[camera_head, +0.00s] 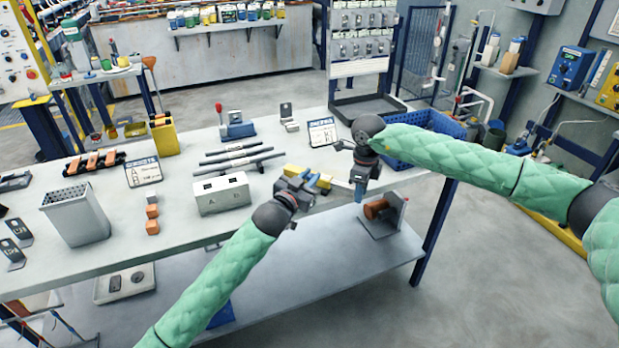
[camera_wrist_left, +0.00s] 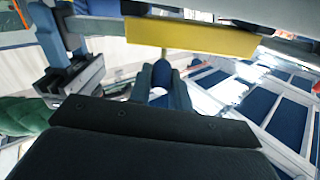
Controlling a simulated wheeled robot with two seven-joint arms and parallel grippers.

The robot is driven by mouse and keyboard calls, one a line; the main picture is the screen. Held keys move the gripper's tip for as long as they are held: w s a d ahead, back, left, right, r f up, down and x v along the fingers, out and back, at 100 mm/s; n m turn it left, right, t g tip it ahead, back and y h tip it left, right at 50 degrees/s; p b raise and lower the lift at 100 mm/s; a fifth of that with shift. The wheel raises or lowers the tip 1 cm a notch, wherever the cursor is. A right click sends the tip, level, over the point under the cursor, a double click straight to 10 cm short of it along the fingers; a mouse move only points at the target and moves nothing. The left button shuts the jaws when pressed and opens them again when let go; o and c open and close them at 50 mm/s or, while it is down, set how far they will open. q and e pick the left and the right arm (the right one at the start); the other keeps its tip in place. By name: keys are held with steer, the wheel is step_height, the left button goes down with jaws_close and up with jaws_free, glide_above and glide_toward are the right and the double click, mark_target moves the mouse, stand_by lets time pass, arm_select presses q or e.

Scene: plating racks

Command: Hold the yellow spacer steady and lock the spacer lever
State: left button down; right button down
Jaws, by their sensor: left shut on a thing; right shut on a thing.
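The yellow spacer (camera_head: 322,180) is at the table's front edge, partly hidden behind my left gripper. In the left wrist view it is a yellow bar (camera_wrist_left: 190,36) across the top. My left gripper (camera_head: 306,181) is shut on a blue, rounded part (camera_wrist_left: 162,75) that seems to belong to the spacer; the exact contact is unclear. My right gripper (camera_head: 358,172), right of the spacer, is shut on a blue piece (camera_head: 360,192), apparently the spacer lever. In the left wrist view a blue upright bar (camera_wrist_left: 48,36) shows beside dark gripper parts (camera_wrist_left: 72,78).
A white box marked A and B (camera_head: 221,196) stands just left of my left gripper. Dark rods (camera_head: 238,158) lie behind it. A sign card (camera_head: 322,132) and a blue basket (camera_head: 412,145) are near my right arm.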

arm_select(q)
steer(key=shift+s+f+t+h, duration=0.15)
steer(key=shift+f+t+h, duration=0.25)
steer(key=shift+t, duration=0.4)
steer(key=shift+a, duration=0.1)
steer(key=c, duration=1.3)
jaws_free()
steer(key=v, duration=1.2)
steer(key=shift+f, duration=0.1)
arm_select(e)
steer(key=c, duration=1.1)
jaws_free()
